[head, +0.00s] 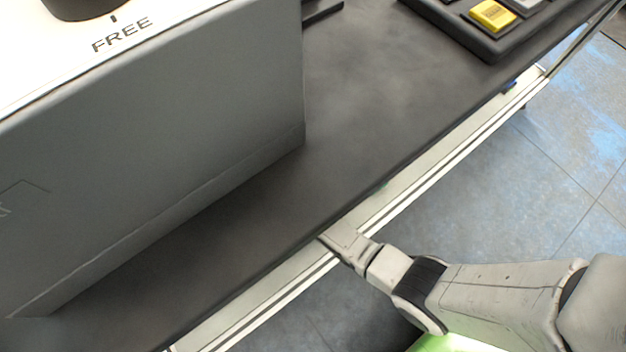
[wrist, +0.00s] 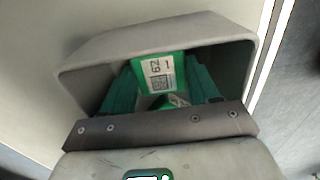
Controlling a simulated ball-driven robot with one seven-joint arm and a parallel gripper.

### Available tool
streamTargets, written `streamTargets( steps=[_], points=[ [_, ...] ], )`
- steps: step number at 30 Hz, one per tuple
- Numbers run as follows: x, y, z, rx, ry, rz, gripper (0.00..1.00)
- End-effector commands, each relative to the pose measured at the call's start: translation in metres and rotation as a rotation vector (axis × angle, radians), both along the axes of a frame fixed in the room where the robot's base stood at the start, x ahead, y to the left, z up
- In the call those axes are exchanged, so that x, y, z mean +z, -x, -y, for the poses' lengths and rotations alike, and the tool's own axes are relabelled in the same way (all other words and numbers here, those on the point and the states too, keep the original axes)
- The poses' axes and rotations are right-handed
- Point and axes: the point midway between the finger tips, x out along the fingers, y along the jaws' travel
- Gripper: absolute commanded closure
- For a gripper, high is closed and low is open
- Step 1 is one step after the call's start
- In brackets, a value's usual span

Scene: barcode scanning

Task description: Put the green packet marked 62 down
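The green packet marked 62 (wrist: 158,72) shows in the wrist view, with a white label and a square code; its marking reads sideways. My gripper (wrist: 161,70) has green fingers, one at each side of the packet, and appears shut on it. In the head view my arm reaches to the dark counter's front edge; the fingers and the packet cannot be made out there.
The dark counter (head: 370,90) has a clear stretch in the middle. A large grey box (head: 190,130) with a white top marked FREE stands at left. A dark tray (head: 497,47) at the top right holds a yellow packet (head: 492,15). A white rail (head: 450,155) runs below the counter's edge.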

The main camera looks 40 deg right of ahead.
Motion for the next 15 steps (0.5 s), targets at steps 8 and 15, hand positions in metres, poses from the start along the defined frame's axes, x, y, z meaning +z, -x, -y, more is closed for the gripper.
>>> streamTargets(
  steps=[8,15],
  points=[
    [0.0001,0.0002,0.0,0.0,0.0,0.0,0.16],
    [0.0019,0.0001,0.0,0.0,0.0,0.0,0.16]
  ],
)
